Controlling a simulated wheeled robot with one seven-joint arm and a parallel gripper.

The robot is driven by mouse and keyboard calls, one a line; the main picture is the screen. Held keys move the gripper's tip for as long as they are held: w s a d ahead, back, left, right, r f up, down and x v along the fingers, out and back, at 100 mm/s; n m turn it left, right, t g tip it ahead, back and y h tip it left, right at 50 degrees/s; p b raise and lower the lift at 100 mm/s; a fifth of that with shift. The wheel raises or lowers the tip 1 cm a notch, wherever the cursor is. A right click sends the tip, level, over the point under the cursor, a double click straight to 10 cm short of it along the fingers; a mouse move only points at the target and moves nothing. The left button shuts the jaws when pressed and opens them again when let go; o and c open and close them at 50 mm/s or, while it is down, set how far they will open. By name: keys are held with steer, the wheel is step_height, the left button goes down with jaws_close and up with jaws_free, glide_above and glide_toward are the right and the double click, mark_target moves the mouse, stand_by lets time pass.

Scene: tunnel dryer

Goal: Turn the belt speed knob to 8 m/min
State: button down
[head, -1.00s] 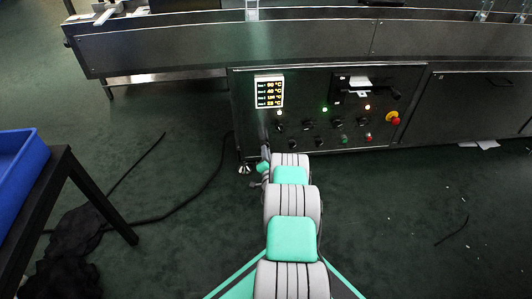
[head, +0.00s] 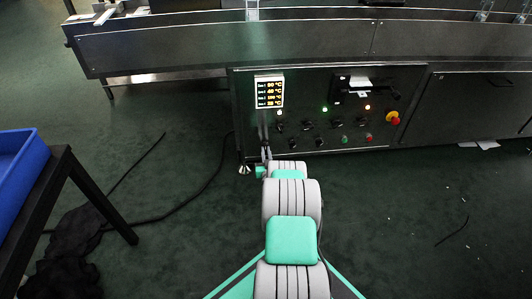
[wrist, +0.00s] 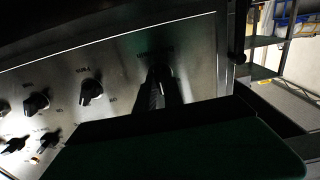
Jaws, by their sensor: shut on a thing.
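In the wrist view my gripper (wrist: 159,86) is shut on a dark knob (wrist: 161,70) at the end of a knob row on the steel panel. The label above this knob is too dark to read, so I cannot tell its name or setting. In the head view my gripper (head: 264,124) reaches up to the black control panel (head: 245,100), just below the lit display and left of the other knobs. The held knob is hidden there by the fingers.
Other knobs (wrist: 90,91) sit beside the held one. The display (head: 269,91), a green button (head: 344,139), a red button (head: 368,137) and a red-yellow emergency stop (head: 393,118) are on the panel. A blue crate (head: 20,170) stands left.

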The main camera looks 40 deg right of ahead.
steer(key=shift+n, duration=1.9)
steer(key=c, duration=1.5)
jaws_free()
steer(key=shift+o, duration=0.2)
